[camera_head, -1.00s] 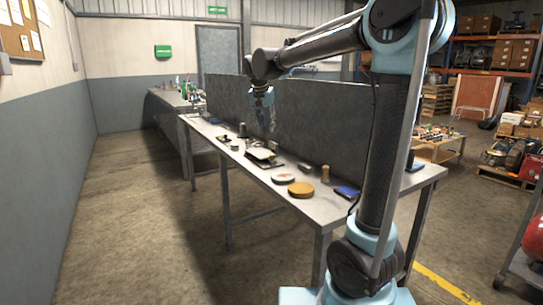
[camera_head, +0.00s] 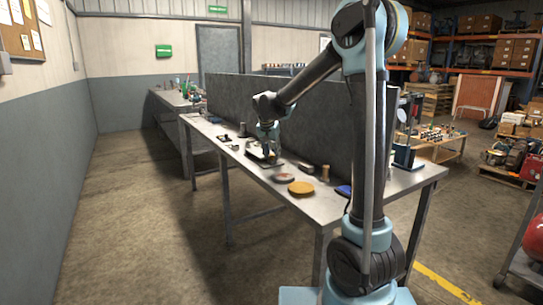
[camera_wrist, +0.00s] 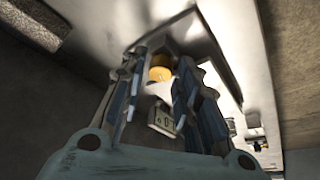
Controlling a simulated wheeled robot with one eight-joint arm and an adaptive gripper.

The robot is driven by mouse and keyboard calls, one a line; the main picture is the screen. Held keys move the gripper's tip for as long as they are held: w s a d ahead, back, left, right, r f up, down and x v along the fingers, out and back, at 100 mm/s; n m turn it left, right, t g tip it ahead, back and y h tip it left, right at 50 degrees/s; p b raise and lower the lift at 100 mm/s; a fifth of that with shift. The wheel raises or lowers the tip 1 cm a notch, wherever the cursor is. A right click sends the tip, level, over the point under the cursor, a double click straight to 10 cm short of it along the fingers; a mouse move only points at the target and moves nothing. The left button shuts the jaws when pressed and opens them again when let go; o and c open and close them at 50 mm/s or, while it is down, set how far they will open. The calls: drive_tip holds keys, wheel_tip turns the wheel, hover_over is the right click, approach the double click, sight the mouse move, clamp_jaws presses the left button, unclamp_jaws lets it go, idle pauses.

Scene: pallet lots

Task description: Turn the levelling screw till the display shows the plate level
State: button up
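A small device with a pale plate (camera_head: 254,150) lies on the long workbench. My gripper (camera_head: 267,153) points down at it and hides part of it. In the wrist view my gripper (camera_wrist: 160,95) is open, its two fingers apart. Between them, further off, show a yellow round knob-like thing (camera_wrist: 160,73), a white piece below it, and a small display box (camera_wrist: 163,120) with dark digits, too blurred to read surely. I cannot tell whether the yellow thing is the levelling screw, nor whether a finger touches it.
The grey workbench (camera_head: 330,206) also bears a yellow disc (camera_head: 301,188), a round dish (camera_head: 284,177), a wooden cylinder (camera_head: 325,172) and a blue item (camera_head: 343,190). A dark upright panel (camera_head: 308,120) runs behind them. The floor in front is free.

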drive_tip(key=shift+w+f, duration=0.15)
drive_tip(key=shift+f, duration=0.2)
drive_tip(key=shift+c, duration=0.4)
clamp_jaws()
drive_tip(key=n+y, duration=0.1)
drive_tip(key=n, duration=0.2)
drive_tip(key=shift+d+n, duration=0.15)
drive_tip(key=shift+n, duration=0.15)
drive_tip(key=shift+d+n+y, duration=0.1)
drive_tip(key=shift+n+y, duration=0.8)
drive_tip(key=shift+n, duration=1)
